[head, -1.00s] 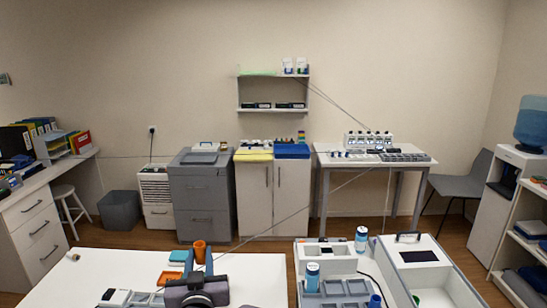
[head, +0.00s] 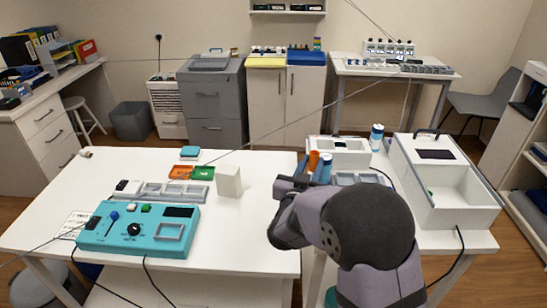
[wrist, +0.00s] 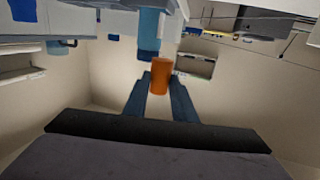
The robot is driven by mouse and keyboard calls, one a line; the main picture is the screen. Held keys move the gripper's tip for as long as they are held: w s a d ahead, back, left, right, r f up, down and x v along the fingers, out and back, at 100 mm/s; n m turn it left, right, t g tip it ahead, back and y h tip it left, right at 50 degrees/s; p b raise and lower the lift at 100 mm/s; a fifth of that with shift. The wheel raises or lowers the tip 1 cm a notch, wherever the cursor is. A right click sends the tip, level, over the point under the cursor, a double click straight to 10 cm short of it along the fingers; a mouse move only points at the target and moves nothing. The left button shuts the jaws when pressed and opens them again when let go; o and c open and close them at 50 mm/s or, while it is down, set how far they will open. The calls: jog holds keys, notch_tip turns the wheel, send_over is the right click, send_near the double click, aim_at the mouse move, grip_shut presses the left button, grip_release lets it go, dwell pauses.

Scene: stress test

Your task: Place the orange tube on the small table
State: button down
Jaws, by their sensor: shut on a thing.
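My gripper (head: 313,168) has blue fingers shut on the orange tube (head: 313,160), which stands up between them. In the wrist view the orange tube (wrist: 160,78) shows between the two fingertips (wrist: 161,88). In the head view the tube and fingers appear in front of the left part of a smaller white table (head: 450,238) at the front right; whether they touch anything there I cannot tell. My arm hides part of that table and its front left.
The smaller table carries a white box device (head: 345,147), a blue-labelled bottle (head: 376,138) and a large white open-topped machine (head: 440,180). The larger white table (head: 245,235) on the left bears a teal control panel (head: 138,228), trays and a white block (head: 228,181).

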jog(key=s+d+m+h, duration=0.1)
jog(key=d, duration=0.1)
jog(key=s+d+f+m+g+h, duration=0.1)
jog(key=s+d, duration=0.1)
jog(key=d, duration=0.1)
jog(key=s+d+m+h, duration=0.1)
jog(key=d, duration=0.1)
jog(key=shift+s+d+f+g+h, duration=0.2)
jog(key=shift+s+d+g+h, duration=0.05)
jog(key=shift+s+g+h, duration=0.15)
jog(key=shift+d+r, duration=0.15)
jog(key=shift+r, duration=0.1)
jog(key=shift+f, duration=0.15)
jog(key=shift+f+b, duration=3.05)
jog(key=shift+f, duration=0.25)
jog(key=shift+f, duration=0.3)
jog(key=c, duration=1.4)
grip_release()
jog(key=shift+s, duration=0.1)
jog(key=shift+b+v, duration=0.45)
jog(key=shift+v, duration=3.15)
